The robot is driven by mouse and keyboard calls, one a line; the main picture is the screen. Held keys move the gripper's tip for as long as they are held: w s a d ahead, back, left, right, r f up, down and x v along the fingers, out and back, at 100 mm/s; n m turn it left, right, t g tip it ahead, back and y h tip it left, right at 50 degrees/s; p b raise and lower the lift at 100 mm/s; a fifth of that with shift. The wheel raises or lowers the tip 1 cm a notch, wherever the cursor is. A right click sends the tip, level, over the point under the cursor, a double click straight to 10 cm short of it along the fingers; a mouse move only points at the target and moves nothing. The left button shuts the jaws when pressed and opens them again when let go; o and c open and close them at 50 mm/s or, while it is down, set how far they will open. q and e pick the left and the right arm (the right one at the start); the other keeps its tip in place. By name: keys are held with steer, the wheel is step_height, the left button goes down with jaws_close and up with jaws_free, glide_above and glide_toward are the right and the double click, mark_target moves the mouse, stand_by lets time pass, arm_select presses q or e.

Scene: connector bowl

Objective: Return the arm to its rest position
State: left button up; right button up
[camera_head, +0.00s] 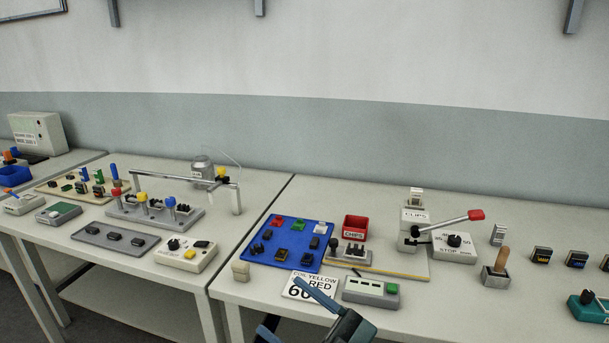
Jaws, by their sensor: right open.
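My right gripper (280,305) is at the bottom edge, low at the front of the right table (460,312). Its two dark blue-grey fingers are spread and nothing shows between them. The upper finger overlaps the white sign (303,287) with "YELLOW" and "RED" lettering. The gripper body is partly cut off by the lower picture edge. My left gripper is not in view.
A red-knobbed lever press (414,238) stands behind. The left table (92,249) carries several fixtures.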

steer(key=w+d+f+m+t+h, duration=0.1)
steer(key=d+f+m+t+h, duration=0.6)
steer(key=f+m+h, duration=0.3)
steer(key=s+d+f+m+g+h, duration=0.3)
steer(key=s+f, duration=0.3)
steer(key=f, duration=0.2)
steer(key=s+d+f+m+g+h+p, duration=0.1)
steer(key=s+d+f+m+g+h, duration=0.2)
steer(key=f, duration=0.5)
steer(key=s+d+m+h, duration=0.1)
steer(key=s+d, duration=0.1)
steer(key=s, duration=0.1)
steer(key=shift+s+d+f+g+h, duration=0.15)
steer(key=shift+d+f+g+h, duration=0.15)
steer(key=shift+d+f+g, duration=0.1)
